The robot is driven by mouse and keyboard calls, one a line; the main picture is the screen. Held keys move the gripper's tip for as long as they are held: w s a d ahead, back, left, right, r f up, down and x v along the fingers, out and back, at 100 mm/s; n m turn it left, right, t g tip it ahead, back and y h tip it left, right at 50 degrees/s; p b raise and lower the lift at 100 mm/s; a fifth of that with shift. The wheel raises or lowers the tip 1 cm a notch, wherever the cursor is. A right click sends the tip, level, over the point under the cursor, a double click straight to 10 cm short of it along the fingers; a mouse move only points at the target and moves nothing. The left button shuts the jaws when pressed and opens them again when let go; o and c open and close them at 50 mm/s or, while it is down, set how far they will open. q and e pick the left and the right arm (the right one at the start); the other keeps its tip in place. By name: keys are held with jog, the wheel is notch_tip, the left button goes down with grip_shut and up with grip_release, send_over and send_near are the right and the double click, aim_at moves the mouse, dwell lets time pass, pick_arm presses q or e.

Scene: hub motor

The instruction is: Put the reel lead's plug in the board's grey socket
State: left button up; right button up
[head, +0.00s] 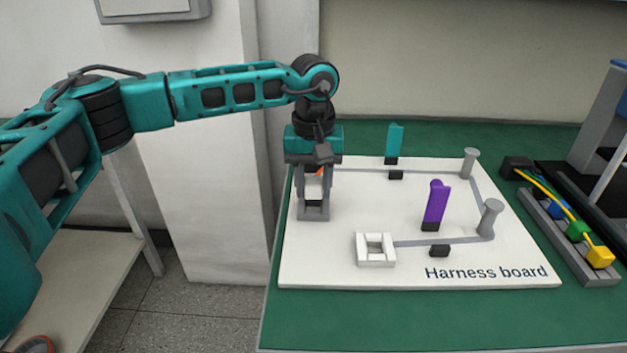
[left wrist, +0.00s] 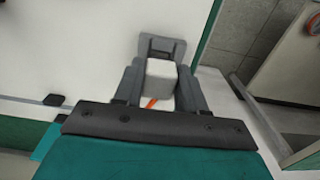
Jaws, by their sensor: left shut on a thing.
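My left gripper (head: 314,198) is low over the left part of the white harness board (head: 340,275). Its fingers are shut on the plug, a white block (left wrist: 161,82) with an orange lead (left wrist: 151,103); in the head view only a bit of orange lead (head: 320,171) shows clearly. The grey socket (left wrist: 163,43) lies right at the fingertips in the left wrist view, and shows as a grey block (head: 313,213) under them in the head view. The plug's front meets or overlaps the socket's near side; how deep it sits is hidden. My right gripper is out of view.
A white socket (head: 375,262), purple clip (head: 436,203), teal clip (head: 395,140) and grey posts (head: 490,217) stand on the board. A rack with yellow, green and blue connectors (head: 577,230) is at right. Green table (head: 400,325) is bare in front.

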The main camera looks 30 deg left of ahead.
dwell(0.3)
pick_arm(q)
jog(key=shift+f+b, duration=0.6)
jog(key=shift+f, duration=0.5)
dwell(0.4)
jog(key=o, duration=1.2)
jog(key=shift+c, duration=0.2)
jog(key=shift+r, duration=0.1)
notch_tip(320, 180, up, 13)
jog(key=p, duration=0.2)
